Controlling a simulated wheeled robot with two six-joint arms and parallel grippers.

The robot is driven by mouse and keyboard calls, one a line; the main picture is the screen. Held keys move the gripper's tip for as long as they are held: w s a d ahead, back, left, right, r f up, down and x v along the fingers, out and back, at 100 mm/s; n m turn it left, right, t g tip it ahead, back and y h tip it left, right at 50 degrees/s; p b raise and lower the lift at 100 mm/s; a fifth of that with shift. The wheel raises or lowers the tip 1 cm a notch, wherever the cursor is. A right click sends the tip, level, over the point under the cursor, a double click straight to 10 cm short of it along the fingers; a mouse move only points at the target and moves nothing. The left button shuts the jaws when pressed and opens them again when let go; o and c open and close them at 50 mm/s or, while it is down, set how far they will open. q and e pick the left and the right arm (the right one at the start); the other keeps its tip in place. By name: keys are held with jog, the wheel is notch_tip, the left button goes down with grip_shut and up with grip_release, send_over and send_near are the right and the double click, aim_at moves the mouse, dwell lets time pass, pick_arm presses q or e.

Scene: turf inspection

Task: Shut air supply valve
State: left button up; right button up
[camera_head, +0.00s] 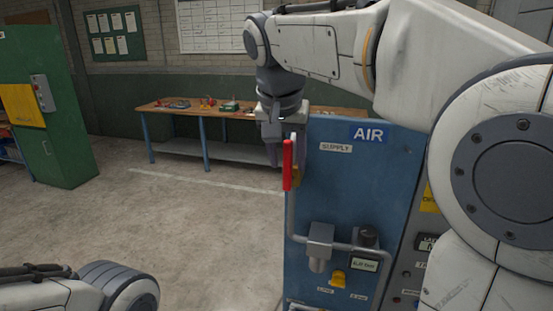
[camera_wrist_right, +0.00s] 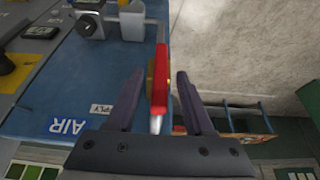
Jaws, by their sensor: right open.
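The air supply valve has a red lever handle (camera_head: 288,165) that stands upright, in line with the vertical grey pipe (camera_head: 290,225) at the left edge of the blue AIR panel (camera_head: 390,165). A brass valve body (camera_head: 296,175) shows partly behind the lever. My right gripper (camera_head: 274,157) is at the lever's upper part. In the right wrist view, its two dark fingers (camera_wrist_right: 159,78) are spread, with the red lever (camera_wrist_right: 160,90) between them and a gap on both sides. My left gripper is out of view; only part of my left arm shows at bottom left.
A grey regulator block (camera_head: 320,243), a black knob (camera_head: 367,237) and a yellow knob (camera_head: 338,278) sit lower on the panel. A workbench (camera_head: 205,113) with tools stands behind, and a green cabinet (camera_head: 60,150) at left. The floor between is clear.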

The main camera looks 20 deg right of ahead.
jog(key=shift+w+d+f, duration=0.1)
jog(key=shift+w+f, duration=0.1)
jog(key=shift+f, duration=0.35)
grip_shut()
dwell(1.1)
